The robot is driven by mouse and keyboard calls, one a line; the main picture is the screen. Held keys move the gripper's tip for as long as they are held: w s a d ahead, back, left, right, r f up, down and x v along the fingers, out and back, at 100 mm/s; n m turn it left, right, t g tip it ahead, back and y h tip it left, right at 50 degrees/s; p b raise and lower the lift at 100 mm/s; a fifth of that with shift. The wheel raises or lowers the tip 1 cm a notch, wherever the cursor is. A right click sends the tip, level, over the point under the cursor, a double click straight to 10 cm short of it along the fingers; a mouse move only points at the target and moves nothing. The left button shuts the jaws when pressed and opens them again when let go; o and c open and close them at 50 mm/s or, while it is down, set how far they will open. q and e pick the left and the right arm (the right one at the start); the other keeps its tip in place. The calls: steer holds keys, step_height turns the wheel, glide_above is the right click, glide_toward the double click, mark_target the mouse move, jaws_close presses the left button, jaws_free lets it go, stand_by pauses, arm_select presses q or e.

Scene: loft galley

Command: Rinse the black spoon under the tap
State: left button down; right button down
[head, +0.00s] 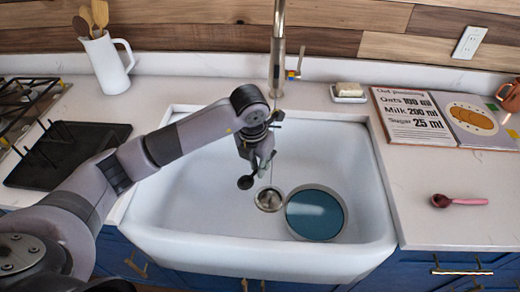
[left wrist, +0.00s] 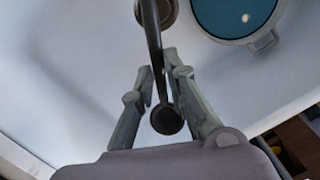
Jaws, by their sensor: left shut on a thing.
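The black spoon (head: 246,182) is in my left gripper (head: 262,161), above the white sink basin (head: 185,200). Its round bowl hangs low and to the left of the fingers in the head view. In the left wrist view the spoon (left wrist: 167,120) shows its bowl near the palm and its handle running up between the fingers of my left gripper (left wrist: 160,78), which are shut on it. The tap (head: 277,60) stands behind the sink, its spout above and slightly right of the gripper. A faint thin line shows below the spout; I cannot tell whether it is water. My right gripper is out of view.
A blue round pan (head: 315,213) lies in the sink beside the drain (head: 269,199). The tap lever (head: 294,74) is right of the spout. A soap dish (head: 348,93), recipe book (head: 440,118) and pink scoop (head: 458,201) are on the right counter; a black rack (head: 65,150) is left.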

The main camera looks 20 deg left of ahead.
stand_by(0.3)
arm_select(q)
steer(key=s+d+r+p, duration=0.1)
steer(key=s+r+p, duration=0.2)
steer(key=s+r, duration=0.1)
steer(key=shift+s, duration=0.45)
